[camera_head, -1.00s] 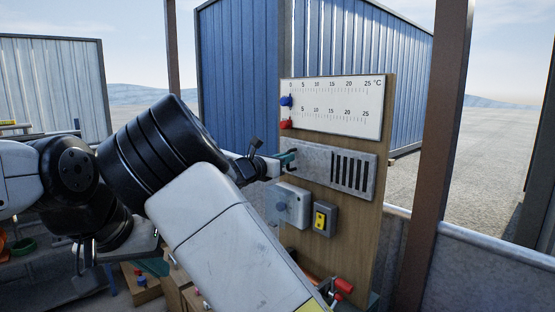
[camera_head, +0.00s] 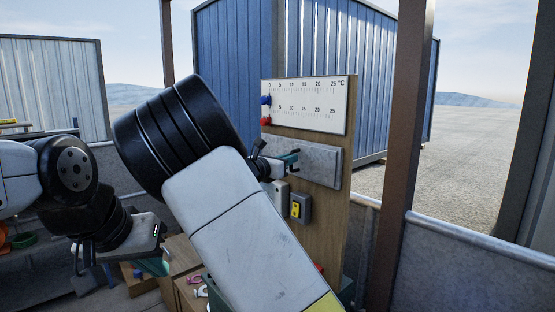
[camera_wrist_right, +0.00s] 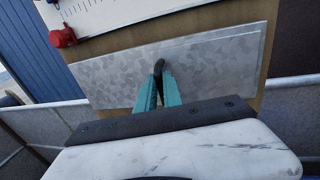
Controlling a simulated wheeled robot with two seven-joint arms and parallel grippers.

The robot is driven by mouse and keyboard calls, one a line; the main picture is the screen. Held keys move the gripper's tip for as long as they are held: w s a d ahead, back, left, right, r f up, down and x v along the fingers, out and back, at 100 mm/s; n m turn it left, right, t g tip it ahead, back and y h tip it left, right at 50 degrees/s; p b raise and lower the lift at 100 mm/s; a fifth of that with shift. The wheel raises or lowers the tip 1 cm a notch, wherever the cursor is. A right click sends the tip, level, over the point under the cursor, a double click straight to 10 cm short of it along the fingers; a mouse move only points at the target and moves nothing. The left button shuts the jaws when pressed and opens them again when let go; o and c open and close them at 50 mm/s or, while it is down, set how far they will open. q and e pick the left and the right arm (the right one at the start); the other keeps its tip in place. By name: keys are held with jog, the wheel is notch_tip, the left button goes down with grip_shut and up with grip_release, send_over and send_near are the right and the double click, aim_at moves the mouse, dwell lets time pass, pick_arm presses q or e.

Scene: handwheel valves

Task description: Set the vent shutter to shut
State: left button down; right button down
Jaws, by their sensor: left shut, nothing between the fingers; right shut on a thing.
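The vent shutter (camera_head: 318,166) is a flat grey metal plate on the upright wooden board; no dark slots show on it. It also fills the middle of the right wrist view (camera_wrist_right: 215,62). My right gripper (camera_head: 292,160) is at the plate's left part, its teal fingers shut on the shutter's small dark handle (camera_wrist_right: 158,68). The fingertips hide part of the handle. My left gripper (camera_head: 156,267) is low at the left, shut and empty, far from the board.
Above the shutter is a white scale panel (camera_head: 305,105) with blue and red sliders. Below it, a grey box with a yellow switch (camera_head: 300,207) is partly beside my right arm. A brown post (camera_head: 400,130) stands right of the board. Wooden boxes (camera_head: 185,255) lie low.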

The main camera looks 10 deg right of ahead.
jog(key=shift+s+d, duration=0.2)
jog(key=c, duration=1.5)
grip_release()
jog(key=shift+s, duration=0.15)
jog(key=v, duration=0.7)
jog(key=shift+s+a, duration=0.25)
jog(key=shift+a, duration=0.1)
